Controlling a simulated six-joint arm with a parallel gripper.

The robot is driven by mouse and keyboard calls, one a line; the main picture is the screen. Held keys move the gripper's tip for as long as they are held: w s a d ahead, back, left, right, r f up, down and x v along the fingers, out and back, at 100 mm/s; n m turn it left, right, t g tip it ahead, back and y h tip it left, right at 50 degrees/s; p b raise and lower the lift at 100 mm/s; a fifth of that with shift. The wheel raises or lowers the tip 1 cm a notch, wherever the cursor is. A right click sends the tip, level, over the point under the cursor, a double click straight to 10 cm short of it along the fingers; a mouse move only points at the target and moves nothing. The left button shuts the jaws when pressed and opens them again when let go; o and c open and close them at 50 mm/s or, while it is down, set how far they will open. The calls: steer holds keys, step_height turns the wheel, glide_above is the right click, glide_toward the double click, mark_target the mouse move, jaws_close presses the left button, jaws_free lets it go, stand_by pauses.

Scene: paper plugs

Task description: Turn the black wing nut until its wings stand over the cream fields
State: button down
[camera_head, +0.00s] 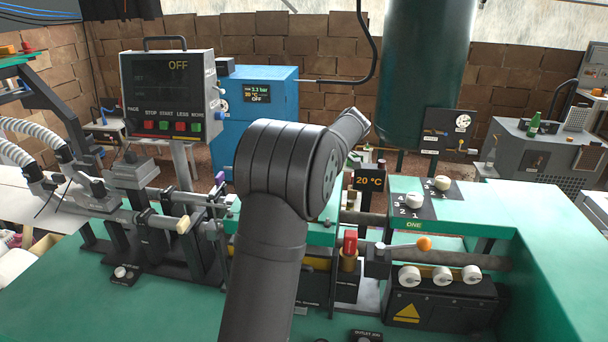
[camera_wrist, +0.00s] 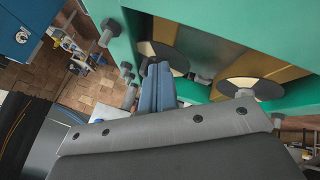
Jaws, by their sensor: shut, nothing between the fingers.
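My gripper (camera_wrist: 158,70) shows in the wrist view as two blue-grey fingers lying close together, shut and empty. Its tips are at the green housing, beside a black disc (camera_wrist: 170,56) with a cream area (camera_wrist: 146,48) at its left edge. A second black disc (camera_wrist: 262,89) with a cream area (camera_wrist: 234,88) lies to the right, apart from the fingers. A grey stub stands by each disc. I cannot clearly make out the black wing nut or its wing angle. In the head view my arm hides the gripper and the spot where it works.
Dark round-headed bolts (camera_wrist: 109,29) stick out left of the fingers. In the head view, a lever with an orange knob (camera_head: 424,243) and a red-capped part (camera_head: 350,242) stand right of my arm; a control panel (camera_head: 170,92) stands left.

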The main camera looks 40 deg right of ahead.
steer(key=shift+w+d, duration=0.25)
steer(key=shift+d, duration=0.1)
stand_by(0.7)
